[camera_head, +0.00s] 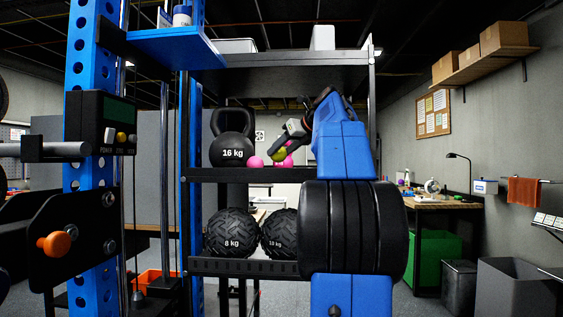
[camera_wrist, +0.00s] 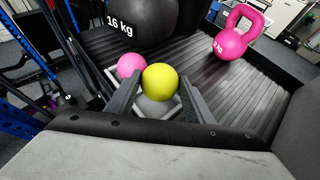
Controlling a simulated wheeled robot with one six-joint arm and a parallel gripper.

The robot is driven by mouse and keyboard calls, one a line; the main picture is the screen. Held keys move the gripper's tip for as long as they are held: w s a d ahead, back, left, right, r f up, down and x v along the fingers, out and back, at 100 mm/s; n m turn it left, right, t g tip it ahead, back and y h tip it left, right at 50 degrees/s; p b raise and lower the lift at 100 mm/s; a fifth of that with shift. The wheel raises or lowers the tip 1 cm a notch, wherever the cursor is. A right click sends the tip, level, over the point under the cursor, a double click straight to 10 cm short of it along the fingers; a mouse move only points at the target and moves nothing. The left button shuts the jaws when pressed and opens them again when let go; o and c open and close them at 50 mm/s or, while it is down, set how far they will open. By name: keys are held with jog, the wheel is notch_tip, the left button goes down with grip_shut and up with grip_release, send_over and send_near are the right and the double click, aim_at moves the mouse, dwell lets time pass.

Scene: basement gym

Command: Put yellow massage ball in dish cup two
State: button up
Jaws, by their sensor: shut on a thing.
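The yellow massage ball (camera_wrist: 160,82) sits between the fingertips of my gripper (camera_wrist: 160,84) in the wrist view. My gripper is shut on it. In the head view my gripper (camera_head: 283,150) reaches over the upper shelf, with a bit of the yellow ball showing at its tip. A light-rimmed dish (camera_wrist: 112,77) lies below the ball, partly hidden by my fingers. A pink ball (camera_wrist: 131,64) sits at its far left part. A grey rounded shape (camera_wrist: 155,106), a cup or ball, shows just under the yellow ball. I cannot tell whether the yellow ball touches it.
A black 16 kg kettlebell (camera_head: 233,148) stands close on the left of the shelf. A pink kettlebell (camera_wrist: 236,36) stands farther back right. The ribbed shelf (camera_wrist: 225,80) is clear between. A blue upright (camera_head: 196,130) bounds the left; large medicine balls (camera_head: 230,233) lie below.

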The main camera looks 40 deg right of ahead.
aim_at(283, 158)
jog(key=shift+f, duration=1.75)
jog(key=shift+f, duration=0.1)
jog(key=o, duration=1.2)
jog(key=shift+s+r, duration=0.2)
jog(key=v, duration=1.1)
jog(key=shift+s+a+r, duration=0.15)
jog(key=shift+s, duration=0.15)
